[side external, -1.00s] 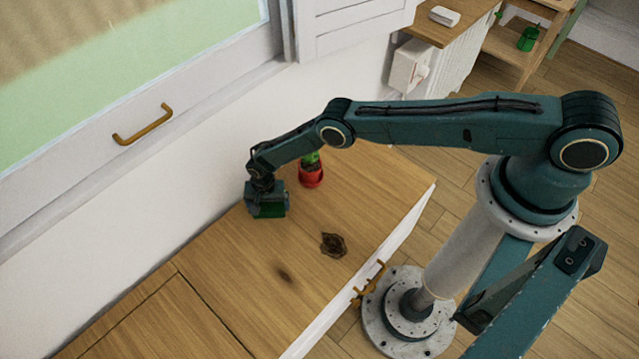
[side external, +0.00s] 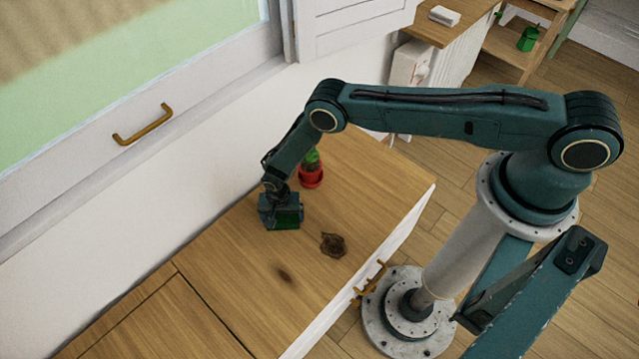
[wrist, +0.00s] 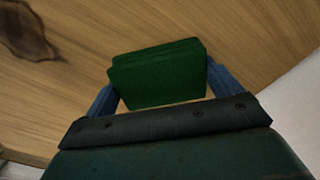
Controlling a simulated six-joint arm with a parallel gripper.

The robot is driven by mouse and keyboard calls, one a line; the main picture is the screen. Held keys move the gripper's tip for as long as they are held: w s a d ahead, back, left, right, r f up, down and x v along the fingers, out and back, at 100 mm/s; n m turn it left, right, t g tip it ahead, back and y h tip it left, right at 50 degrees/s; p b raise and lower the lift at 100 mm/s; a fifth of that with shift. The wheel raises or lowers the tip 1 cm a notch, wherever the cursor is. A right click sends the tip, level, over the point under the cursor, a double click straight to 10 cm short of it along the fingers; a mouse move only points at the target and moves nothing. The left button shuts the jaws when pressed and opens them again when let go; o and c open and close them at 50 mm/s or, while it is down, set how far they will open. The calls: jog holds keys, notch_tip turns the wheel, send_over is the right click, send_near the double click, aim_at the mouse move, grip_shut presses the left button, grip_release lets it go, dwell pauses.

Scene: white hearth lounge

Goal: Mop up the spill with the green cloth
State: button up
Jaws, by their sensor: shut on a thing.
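My gripper (side external: 280,214) is shut on the folded green cloth (side external: 288,219), low over the wooden counter, to the left of the spill. The wrist view shows the cloth (wrist: 158,76) as a layered dark green pad between my two blue fingers. I cannot tell whether the cloth touches the wood. The spill (side external: 333,245) looks like an irregular dark brown patch on the counter, apart from the cloth. It also shows at the upper left of the wrist view (wrist: 26,32).
A red pot (side external: 311,177) with a green plant stands just behind my gripper. A smaller dark mark (side external: 284,274) lies on the counter (side external: 235,265), possibly a wood knot. The white wall is at the left. The counter's near left part is clear.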

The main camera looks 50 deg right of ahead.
jog(key=shift+w, duration=3.1)
jog(key=shift+w+a+r, duration=0.15)
jog(key=shift+w+r, duration=0.4)
jog(key=shift+w, duration=0.35)
jog(key=shift+w+r, duration=0.1)
jog(key=shift+r, duration=0.15)
jog(key=shift+s+d, duration=0.2)
jog(key=shift+s, duration=0.5)
jog(key=shift+w+r, duration=0.15)
jog(key=shift+r, duration=0.15)
notch_tip(320, 180, up, 6)
jog(key=shift+f, duration=0.1)
jog(key=shift+f, duration=0.1)
